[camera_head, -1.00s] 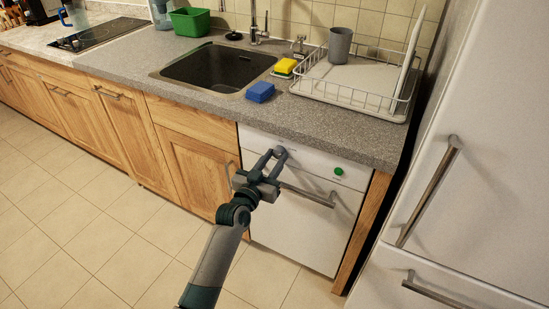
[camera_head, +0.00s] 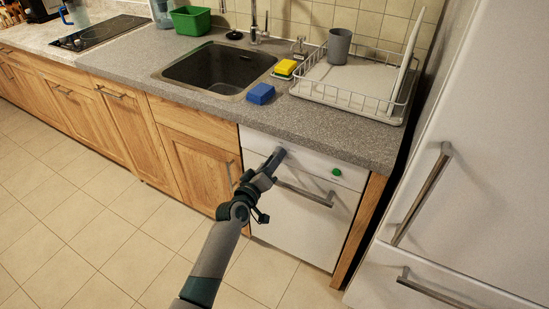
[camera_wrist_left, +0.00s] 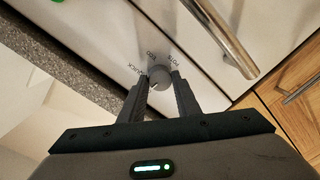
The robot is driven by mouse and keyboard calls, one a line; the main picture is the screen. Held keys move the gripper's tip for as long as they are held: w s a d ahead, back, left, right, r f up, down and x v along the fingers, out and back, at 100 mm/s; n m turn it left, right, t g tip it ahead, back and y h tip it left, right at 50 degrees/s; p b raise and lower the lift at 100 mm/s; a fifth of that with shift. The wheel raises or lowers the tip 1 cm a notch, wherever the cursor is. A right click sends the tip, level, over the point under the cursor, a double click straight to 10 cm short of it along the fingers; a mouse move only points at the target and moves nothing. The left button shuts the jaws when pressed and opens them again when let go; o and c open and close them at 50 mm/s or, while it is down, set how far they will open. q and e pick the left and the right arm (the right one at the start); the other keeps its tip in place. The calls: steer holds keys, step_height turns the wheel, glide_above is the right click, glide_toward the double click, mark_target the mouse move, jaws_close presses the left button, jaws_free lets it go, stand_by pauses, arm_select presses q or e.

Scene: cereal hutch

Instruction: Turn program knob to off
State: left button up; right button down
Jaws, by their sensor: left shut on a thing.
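The program knob (camera_wrist_left: 159,74) is a small grey round knob on the white dishwasher front (camera_head: 300,215). Printed words, including what reads as QUICK and ECO, curve around it in the left wrist view. My left gripper (camera_wrist_left: 160,84) is shut on the knob, one finger on each side. In the head view my left gripper (camera_head: 277,156) reaches the upper left of the dishwasher panel and hides the knob there. The wrist view shows the gripper rolled relative to the panel. An off mark cannot be made out. My right gripper is not in view.
A green button (camera_head: 337,172) is on the panel's right. The dishwasher's bar handle (camera_head: 305,193) runs below the knob, close to my gripper. The grey worktop edge (camera_head: 300,137) overhangs the panel. A fridge (camera_head: 470,180) stands at the right; the floor in front is clear.

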arm_select(q)
steer(key=shift+n, duration=0.5)
steer(key=o, duration=1)
steer(key=shift+o, duration=0.2)
steer(key=f+v, duration=0.1)
steer(key=v, duration=1.6)
steer(key=shift+a+r+b, duration=0.2)
steer(key=shift+r+b, duration=0.2)
steer(key=shift+r, duration=0.05)
steer(key=shift+s, duration=0.1)
